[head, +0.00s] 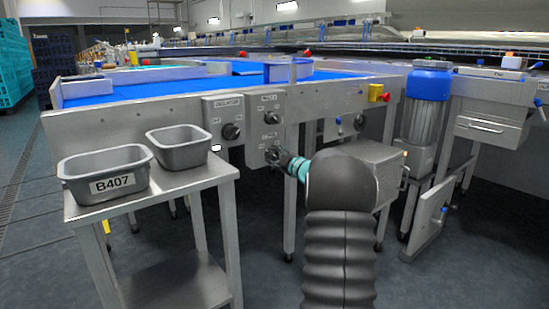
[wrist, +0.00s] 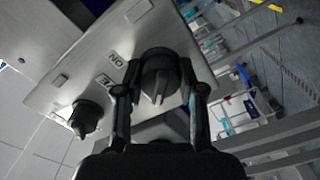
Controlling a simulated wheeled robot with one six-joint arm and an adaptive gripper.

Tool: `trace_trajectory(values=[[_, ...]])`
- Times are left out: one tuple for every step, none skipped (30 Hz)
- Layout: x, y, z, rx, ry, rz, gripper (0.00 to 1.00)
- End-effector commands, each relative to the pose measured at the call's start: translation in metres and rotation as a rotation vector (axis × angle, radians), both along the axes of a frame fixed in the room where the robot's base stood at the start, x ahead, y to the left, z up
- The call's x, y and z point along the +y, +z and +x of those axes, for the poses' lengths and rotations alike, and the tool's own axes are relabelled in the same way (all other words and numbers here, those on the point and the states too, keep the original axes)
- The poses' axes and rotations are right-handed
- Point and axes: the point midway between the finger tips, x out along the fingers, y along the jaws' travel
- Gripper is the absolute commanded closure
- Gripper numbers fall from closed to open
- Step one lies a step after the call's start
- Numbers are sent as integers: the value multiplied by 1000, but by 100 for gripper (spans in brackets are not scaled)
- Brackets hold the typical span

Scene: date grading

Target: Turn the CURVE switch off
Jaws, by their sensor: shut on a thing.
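In the head view, my gripper (head: 283,158) reaches the lower knob (head: 271,154) of a steel two-knob panel (head: 268,133) on the conveyor's front. In the wrist view, my gripper (wrist: 161,66) has one finger on each side of a dark round knob (wrist: 160,82) with a raised grip bar, and is shut on it. The labels beside this knob are partly hidden, so I cannot read its name or setting surely. The panel's other dark knob (wrist: 86,117) is free; it shows in the head view as the upper knob (head: 271,117).
A separate switch box (head: 224,105) with a black knob (head: 231,131) sits left of the panel. A steel side table (head: 200,183) with two grey bins, one marked B407 (head: 110,185), stands at left. A steel box (head: 375,160) and a blue-topped motor (head: 429,85) are at right.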

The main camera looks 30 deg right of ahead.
Motion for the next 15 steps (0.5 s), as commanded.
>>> trace_trajectory(values=[[0,1,0,-2,1,-2,96],[0,1,0,-2,1,-2,96],[0,1,0,-2,1,-2,96],[0,1,0,-2,1,-2,96],[0,1,0,-2,1,-2,96],[0,1,0,-2,1,-2,96],[0,1,0,-2,1,-2,96],[0,1,0,-2,1,-2,57],[0,1,0,-2,1,-1,47],[0,1,0,-1,0,-1,39],[0,1,0,-1,0,-1,36],[0,1,0,-1,0,-1,36],[0,1,0,-1,0,-1,36],[0,1,0,-1,0,-1,36],[0,1,0,-1,0,0,36]])
